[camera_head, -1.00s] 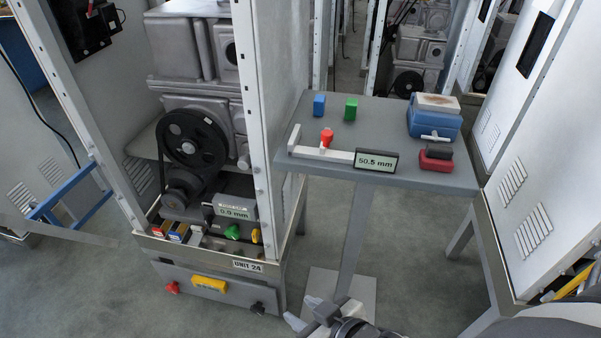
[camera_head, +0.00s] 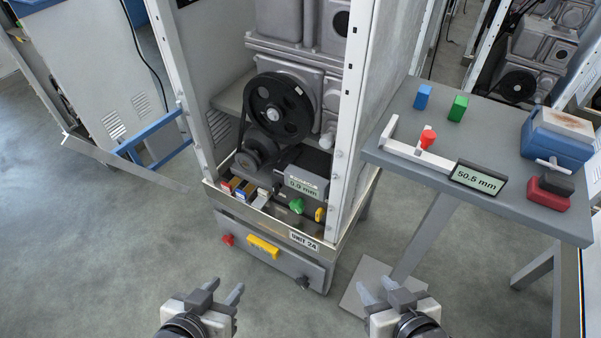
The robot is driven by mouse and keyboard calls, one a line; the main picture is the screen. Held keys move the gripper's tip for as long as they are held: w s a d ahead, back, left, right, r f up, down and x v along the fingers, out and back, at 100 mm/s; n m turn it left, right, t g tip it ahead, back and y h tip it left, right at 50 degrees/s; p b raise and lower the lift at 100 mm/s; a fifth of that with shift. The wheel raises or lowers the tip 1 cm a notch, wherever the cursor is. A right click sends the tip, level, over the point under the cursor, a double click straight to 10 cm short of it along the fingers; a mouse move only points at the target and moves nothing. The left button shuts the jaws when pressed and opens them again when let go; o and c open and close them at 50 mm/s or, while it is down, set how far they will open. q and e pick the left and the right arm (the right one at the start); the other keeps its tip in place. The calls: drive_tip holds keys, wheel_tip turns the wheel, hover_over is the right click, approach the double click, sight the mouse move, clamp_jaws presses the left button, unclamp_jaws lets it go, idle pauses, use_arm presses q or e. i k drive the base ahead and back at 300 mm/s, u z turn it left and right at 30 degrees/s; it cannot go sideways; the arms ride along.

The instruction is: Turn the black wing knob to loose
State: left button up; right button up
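The black wing knob (camera_head: 303,283) is at the right end of the grey front panel (camera_head: 290,268) at the foot of the unit marked UNIT 24. It is small, and its turn angle is hard to tell. My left gripper (camera_head: 225,289) is at the bottom, lower left of the knob, with its fingers apart and nothing between them. My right gripper (camera_head: 376,287) is at the bottom, right of the knob, also with fingers apart and empty. Neither gripper touches the panel.
The panel also carries a red knob (camera_head: 228,240) and a yellow handle (camera_head: 263,247). Above are a green knob (camera_head: 296,205) and a black pulley (camera_head: 281,107). A grey side table (camera_head: 425,170) stands to the right, its foot plate (camera_head: 365,290) near my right gripper. Open floor lies left.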

sight(276, 187)
drive_tip(key=u, duration=2.75)
drive_tip(key=i, duration=2.1)
drive_tip(key=z, duration=3.4)
drive_tip(key=i, duration=0.5)
drive_tip(key=u, duration=0.1)
